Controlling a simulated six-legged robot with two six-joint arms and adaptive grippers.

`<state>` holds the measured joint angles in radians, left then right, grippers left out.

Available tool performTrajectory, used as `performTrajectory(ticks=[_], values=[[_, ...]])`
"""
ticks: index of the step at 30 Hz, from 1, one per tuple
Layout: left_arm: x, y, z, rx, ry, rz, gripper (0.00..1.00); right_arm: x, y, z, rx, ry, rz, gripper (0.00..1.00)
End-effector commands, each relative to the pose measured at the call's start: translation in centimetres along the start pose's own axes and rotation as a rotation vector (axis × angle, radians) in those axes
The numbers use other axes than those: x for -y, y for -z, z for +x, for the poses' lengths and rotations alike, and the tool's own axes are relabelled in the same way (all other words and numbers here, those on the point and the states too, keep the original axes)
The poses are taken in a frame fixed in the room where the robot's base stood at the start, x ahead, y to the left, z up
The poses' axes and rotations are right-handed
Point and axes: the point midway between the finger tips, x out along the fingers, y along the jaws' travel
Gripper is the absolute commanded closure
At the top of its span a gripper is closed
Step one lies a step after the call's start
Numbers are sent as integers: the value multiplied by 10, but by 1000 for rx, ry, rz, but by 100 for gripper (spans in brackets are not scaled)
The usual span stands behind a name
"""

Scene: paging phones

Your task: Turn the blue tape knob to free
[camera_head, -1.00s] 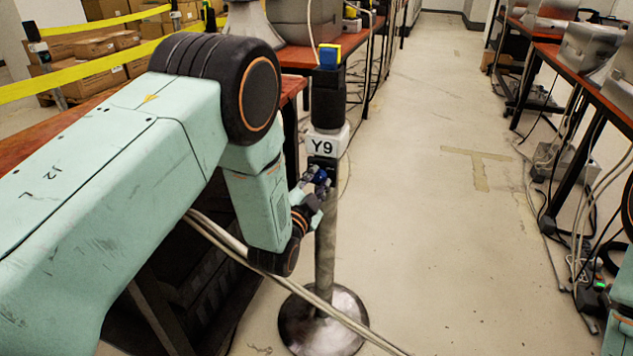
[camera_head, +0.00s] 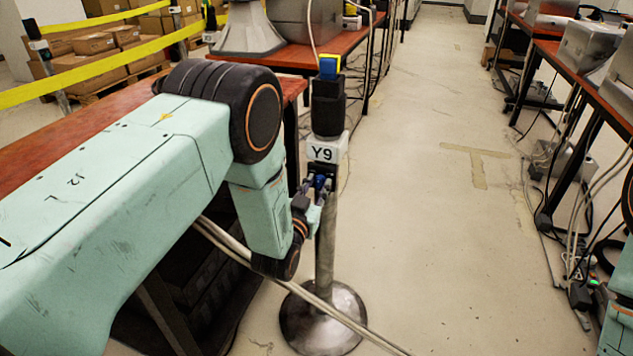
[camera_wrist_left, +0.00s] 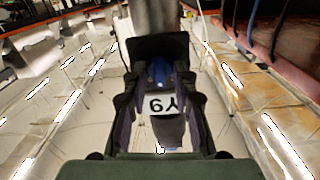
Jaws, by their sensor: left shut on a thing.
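A stanchion post with a black top, a white Y9 label (camera_head: 322,153) and a round metal base (camera_head: 322,318) stands upright in the head view. The blue tape knob (camera_head: 320,182) sits just below the label. My left gripper (camera_head: 319,187) is at the knob, its fingers closed on it from both sides. In the left wrist view the blue knob (camera_wrist_left: 158,71) shows between the fingers, with the Y9 label (camera_wrist_left: 163,104) upside down. The fingers hide part of the knob. My right gripper does not show.
A red-topped table (camera_head: 90,140) stands at the left, under my left arm. Yellow tape (camera_head: 90,68) and cardboard boxes (camera_head: 95,48) are behind it. More tables with equipment and cables line the right. The floor aisle (camera_head: 430,200) between is clear.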

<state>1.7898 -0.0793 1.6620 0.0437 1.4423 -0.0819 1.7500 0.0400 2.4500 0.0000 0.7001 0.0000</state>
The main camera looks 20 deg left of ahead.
Motion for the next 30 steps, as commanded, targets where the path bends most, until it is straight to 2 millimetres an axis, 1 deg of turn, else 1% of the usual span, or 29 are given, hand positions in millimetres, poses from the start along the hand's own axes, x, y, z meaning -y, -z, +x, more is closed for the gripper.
performTrajectory(ticks=[1,3,18,24,30], values=[[0,2,0,0,0,-46,100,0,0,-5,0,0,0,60],[0,2,0,-1,0,-112,100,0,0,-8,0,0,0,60],[0,2,0,-1,-1,-573,100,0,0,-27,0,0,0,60],[0,1,0,-2,-1,-719,100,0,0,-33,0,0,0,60],[0,1,0,-2,-1,-820,100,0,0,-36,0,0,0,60]])
